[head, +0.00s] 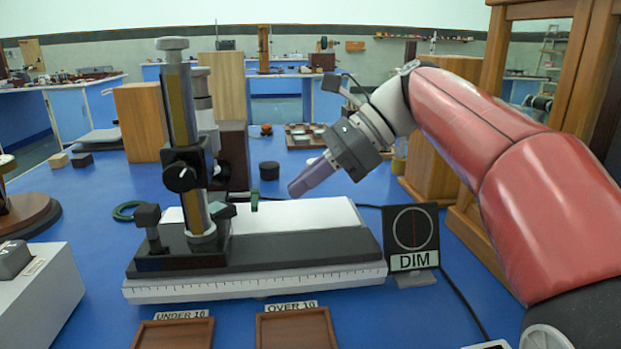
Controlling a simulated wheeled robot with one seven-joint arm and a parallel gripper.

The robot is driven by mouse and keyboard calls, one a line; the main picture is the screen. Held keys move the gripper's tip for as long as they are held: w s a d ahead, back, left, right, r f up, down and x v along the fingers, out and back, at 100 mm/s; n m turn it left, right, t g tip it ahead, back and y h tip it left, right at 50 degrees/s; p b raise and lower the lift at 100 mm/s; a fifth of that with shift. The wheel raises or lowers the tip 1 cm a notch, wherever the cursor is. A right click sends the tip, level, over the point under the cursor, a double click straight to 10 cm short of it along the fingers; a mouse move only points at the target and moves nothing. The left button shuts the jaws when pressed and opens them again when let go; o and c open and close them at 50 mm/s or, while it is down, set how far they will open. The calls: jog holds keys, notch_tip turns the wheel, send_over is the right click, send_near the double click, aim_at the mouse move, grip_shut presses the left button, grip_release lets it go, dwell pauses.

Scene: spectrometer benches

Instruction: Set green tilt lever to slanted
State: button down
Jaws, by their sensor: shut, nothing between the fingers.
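A small green lever (254,201) stands roughly upright beside the microscope-like instrument (197,220), just right of its lower column. I cannot tell its exact tilt setting at this size. My gripper (292,191) reaches in from the right, its purple-grey fingers shut and empty. In the picture the fingertips are a short way right of the green lever, with a visible gap between them. The lever's lower end and pivot are hard to make out.
The instrument's dark base lies on a white ruled scale (260,285). A dark DIM sign (411,240) stands to the right. Two wooden trays (297,330) (175,334) sit in front.

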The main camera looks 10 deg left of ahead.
aim_at(254, 202)
jog(key=b+x, duration=0.1)
jog(key=x, duration=0.5)
jog(key=shift+s+a+f, duration=0.1)
jog(key=shift+a+f, duration=0.05)
jog(key=shift+a, duration=0.05)
jog(key=shift+r+p, duration=0.4)
jog(key=shift+p, duration=0.75)
jog(key=shift+r+m+g+p, duration=0.45)
jog(key=shift+g+p, duration=0.25)
jog(key=shift+p, duration=0.35)
jog(key=shift+r, duration=0.15)
jog(key=shift+w+r, duration=0.45)
jog(key=shift+r, duration=0.05)
jog(key=shift+a, duration=0.1)
